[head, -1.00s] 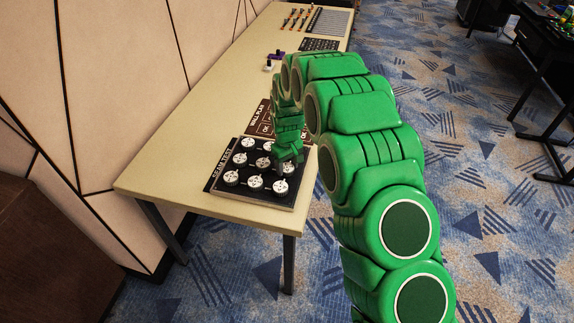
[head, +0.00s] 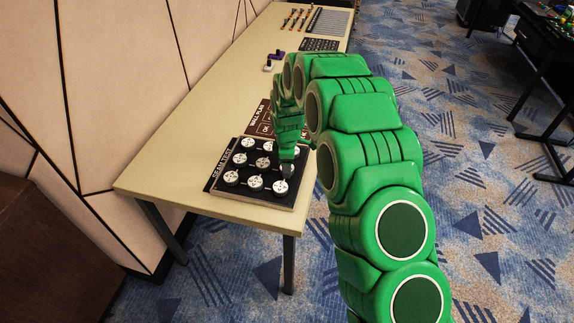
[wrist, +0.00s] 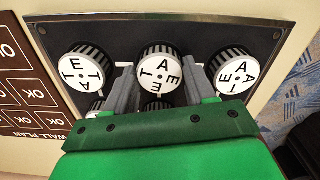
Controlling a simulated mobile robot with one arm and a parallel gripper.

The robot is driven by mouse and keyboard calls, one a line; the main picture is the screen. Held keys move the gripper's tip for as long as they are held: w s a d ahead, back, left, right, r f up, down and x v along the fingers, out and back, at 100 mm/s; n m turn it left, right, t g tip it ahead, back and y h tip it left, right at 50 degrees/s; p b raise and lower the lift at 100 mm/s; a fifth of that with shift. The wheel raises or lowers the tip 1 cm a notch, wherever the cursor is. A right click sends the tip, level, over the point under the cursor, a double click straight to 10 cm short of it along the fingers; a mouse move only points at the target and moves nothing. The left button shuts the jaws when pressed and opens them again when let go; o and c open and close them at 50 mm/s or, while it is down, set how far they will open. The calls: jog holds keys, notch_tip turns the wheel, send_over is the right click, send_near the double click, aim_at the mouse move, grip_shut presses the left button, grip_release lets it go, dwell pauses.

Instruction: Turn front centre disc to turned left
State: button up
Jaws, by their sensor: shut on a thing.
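The front centre disc (wrist: 158,63) is a round knob with a white face, black letters and a ridged dark side. My gripper (wrist: 160,78) has one grey finger on each side of it and is shut on it. In the head view my gripper (head: 287,163) reaches down onto the aisle side of the black panel (head: 214,172), and the disc (head: 288,173) is partly hidden under it. A like disc (wrist: 86,68) is to its left in the wrist view and another (wrist: 236,72) to its right, both clear of the fingers.
Several more white discs (head: 255,183) stand in rows on the panel, close around my gripper. The panel lies on a long beige table (head: 160,180) along the wall. A brown sign (wrist: 30,95) with OK boxes is beside it.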

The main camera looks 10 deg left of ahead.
jog(key=shift+n, duration=1.3)
jog(key=o, duration=1)
jog(key=shift+o, duration=0.2)
jog(key=shift+r, duration=0.1)
notch_tip(320, 180, up, 8)
jog(key=shift+f, duration=0.2)
